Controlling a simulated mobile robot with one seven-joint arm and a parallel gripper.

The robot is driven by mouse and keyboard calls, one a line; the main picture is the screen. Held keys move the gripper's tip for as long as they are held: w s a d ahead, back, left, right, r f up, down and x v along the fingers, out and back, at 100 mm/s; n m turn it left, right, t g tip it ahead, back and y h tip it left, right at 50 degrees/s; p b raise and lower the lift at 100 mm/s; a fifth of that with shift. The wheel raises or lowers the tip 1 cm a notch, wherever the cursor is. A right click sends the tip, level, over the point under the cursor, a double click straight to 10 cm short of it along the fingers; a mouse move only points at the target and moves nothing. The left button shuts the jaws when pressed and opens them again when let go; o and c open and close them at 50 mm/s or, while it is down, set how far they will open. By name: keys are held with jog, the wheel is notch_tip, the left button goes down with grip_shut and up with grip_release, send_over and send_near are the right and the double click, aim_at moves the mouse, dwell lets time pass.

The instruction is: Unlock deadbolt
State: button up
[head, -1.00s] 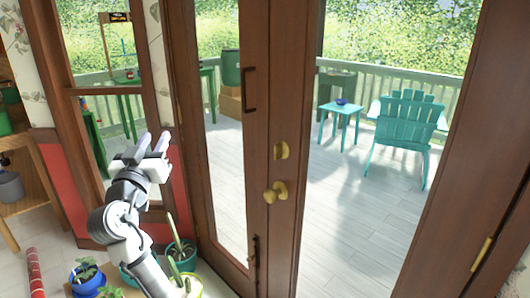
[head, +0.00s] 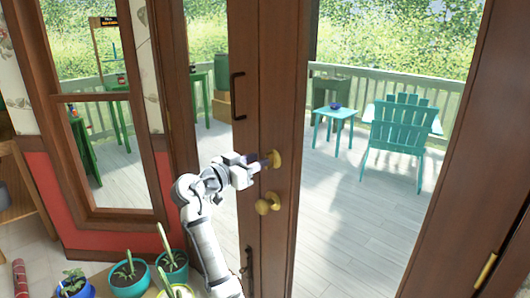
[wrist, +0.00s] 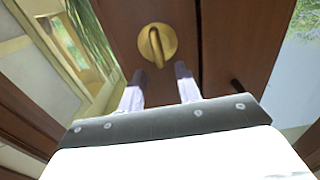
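The deadbolt (head: 272,160) is a round brass plate with a thumb-turn on the wooden door, above a brass knob (head: 268,202). In the wrist view the deadbolt (wrist: 157,43) is at top centre, its thumb-turn close to upright and slightly tilted. My gripper (head: 263,161) is at the deadbolt's left in the head view. In the wrist view my gripper (wrist: 160,72) has its two dark fingertips apart, with the lower end of the thumb-turn just ahead of the gap. Nothing is between the fingers. I cannot tell whether a fingertip touches the plate.
A dark pull handle (head: 238,95) is on the door's left, above my arm. Beyond the glass are a deck, a teal chair (head: 398,130) and a small table (head: 333,115).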

aim_at(266, 156)
jog(key=shift+p+x, duration=0.4)
jog(key=shift+x, duration=1.7)
jog(key=shift+c, duration=0.4)
grip_shut()
